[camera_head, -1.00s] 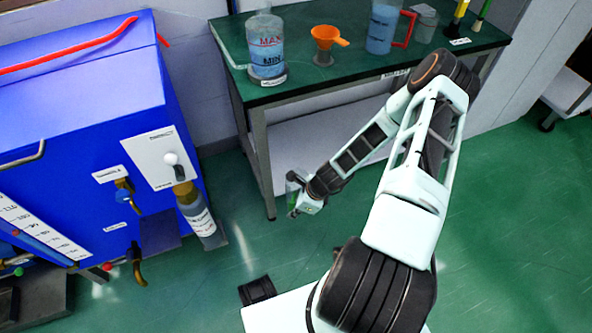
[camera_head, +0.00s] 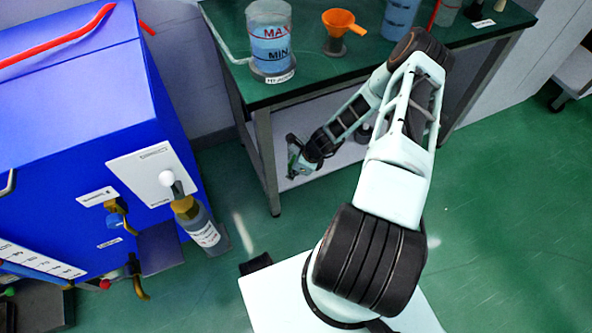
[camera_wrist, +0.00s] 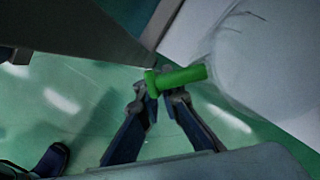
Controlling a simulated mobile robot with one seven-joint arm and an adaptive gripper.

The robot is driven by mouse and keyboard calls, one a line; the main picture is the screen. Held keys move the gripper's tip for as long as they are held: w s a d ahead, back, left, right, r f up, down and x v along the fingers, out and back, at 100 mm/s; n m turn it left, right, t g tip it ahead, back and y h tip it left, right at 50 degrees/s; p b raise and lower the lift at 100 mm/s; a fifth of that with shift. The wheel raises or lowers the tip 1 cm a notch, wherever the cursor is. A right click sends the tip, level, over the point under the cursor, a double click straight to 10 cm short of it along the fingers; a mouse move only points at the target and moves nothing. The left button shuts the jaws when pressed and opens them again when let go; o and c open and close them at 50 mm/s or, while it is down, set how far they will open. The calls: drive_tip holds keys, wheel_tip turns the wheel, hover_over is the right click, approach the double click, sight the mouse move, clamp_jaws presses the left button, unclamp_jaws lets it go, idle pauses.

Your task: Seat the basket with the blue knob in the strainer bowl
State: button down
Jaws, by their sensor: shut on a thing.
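My gripper (camera_head: 296,166) is low beside the front left leg of the green-topped table, below the table top. In the wrist view its fingers (camera_wrist: 157,98) are closed on a green cylindrical piece (camera_wrist: 182,77), which sticks out to the right. Whether a basket hangs from this piece is not clear. I cannot make out a basket with a blue knob or a strainer bowl in either view.
The green table (camera_head: 330,75) carries a MAX/MIN vessel (camera_head: 270,45) and an orange funnel (camera_head: 343,22). Green floor lies between them.

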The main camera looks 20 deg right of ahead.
drive_tip(key=w+d+f+b, duration=0.1)
drive_tip(key=w+f, duration=0.1)
drive_tip(key=w+d+f+b, duration=0.1)
drive_tip(key=w+f, duration=0.1)
drive_tip(key=w+d+f+b, duration=0.1)
drive_tip(key=w+d+f, duration=0.1)
drive_tip(key=f, duration=0.1)
drive_tip(key=shift+w, duration=0.1)
wheel_tip(320, 180, down, 3)
drive_tip(key=shift+f+b, duration=0.1)
drive_tip(key=shift+b, duration=0.75)
drive_tip(key=c, duration=2.6)
unclamp_jaws()
drive_tip(key=o, duration=0.5)
